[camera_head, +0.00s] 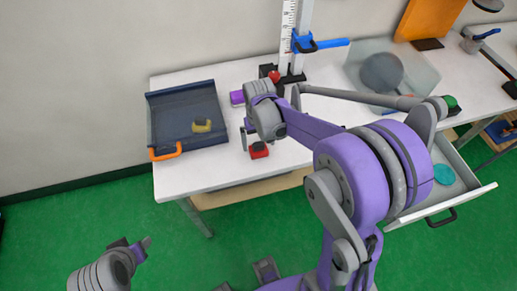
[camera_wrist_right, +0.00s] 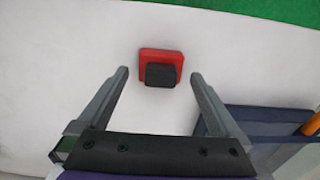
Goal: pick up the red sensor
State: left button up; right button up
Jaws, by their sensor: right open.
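The red sensor (camera_head: 259,151), a red block with a black part on top, sits on the white table near its front edge. In the right wrist view the red sensor (camera_wrist_right: 176,56) lies just ahead of the fingertips, centred between them. My right gripper (camera_head: 247,139) is open above the table, with its fingers close to the sensor; they also show in the wrist view (camera_wrist_right: 160,76). Nothing is held between them, and I cannot tell the exact height gap. My left gripper (camera_head: 143,243) is low at the left, over the green floor, away from the table; its jaw state is unclear.
A dark blue tray (camera_head: 168,96) with an orange handle (camera_head: 166,153) holds a yellow block (camera_head: 202,126) left of the sensor. A purple block (camera_head: 237,97) lies behind. A tower with a ruler (camera_head: 288,28) stands at the back. An open drawer (camera_head: 463,200) juts out at the right.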

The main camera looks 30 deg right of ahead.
notch_tip(320, 180, down, 3)
jog(key=shift+r, duration=0.2)
jog(key=c, duration=1.4)
